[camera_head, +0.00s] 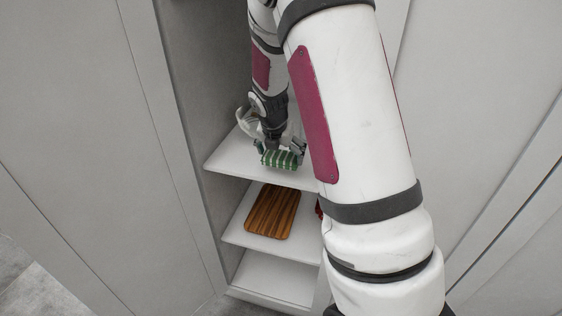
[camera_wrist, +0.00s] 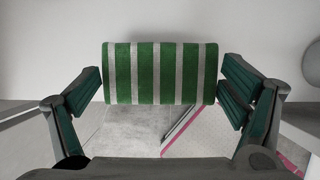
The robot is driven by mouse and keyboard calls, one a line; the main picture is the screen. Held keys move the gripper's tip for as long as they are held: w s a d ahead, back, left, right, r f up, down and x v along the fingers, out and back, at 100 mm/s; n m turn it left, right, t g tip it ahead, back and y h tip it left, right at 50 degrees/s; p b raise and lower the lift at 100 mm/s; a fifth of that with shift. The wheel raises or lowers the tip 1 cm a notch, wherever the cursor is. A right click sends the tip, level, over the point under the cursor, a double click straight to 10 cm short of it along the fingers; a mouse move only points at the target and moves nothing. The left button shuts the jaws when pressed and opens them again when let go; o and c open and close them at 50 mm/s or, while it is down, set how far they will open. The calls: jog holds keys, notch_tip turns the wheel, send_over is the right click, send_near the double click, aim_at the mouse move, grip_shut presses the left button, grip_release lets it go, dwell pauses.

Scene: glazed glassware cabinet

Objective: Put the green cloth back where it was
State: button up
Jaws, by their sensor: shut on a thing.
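The green cloth (camera_head: 278,160) is a rolled or folded bundle with white stripes. My gripper (camera_head: 280,151) is shut on it, at the front edge of the upper white shelf (camera_head: 225,159). In the wrist view the cloth (camera_wrist: 160,73) spans the space between the two fingers of my gripper (camera_wrist: 161,78), one at each end. White shelf surface shows behind the cloth and floor shows below it. I cannot tell whether the cloth touches the shelf.
A brown wooden board (camera_head: 272,211) lies on the shelf below (camera_head: 238,231). A red thing (camera_head: 319,208), mostly hidden by my arm, is beside it. The lowest shelf (camera_head: 275,278) looks bare where visible. A round grey thing (camera_wrist: 312,63) is at the wrist view's right edge.

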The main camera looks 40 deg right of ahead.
aim_at(280, 157)
jog(key=shift+w+d, duration=0.2)
jog(key=shift+f, duration=1.8)
jog(key=o, duration=0.8)
jog(key=shift+o, duration=0.2)
jog(key=shift+r, duration=0.15)
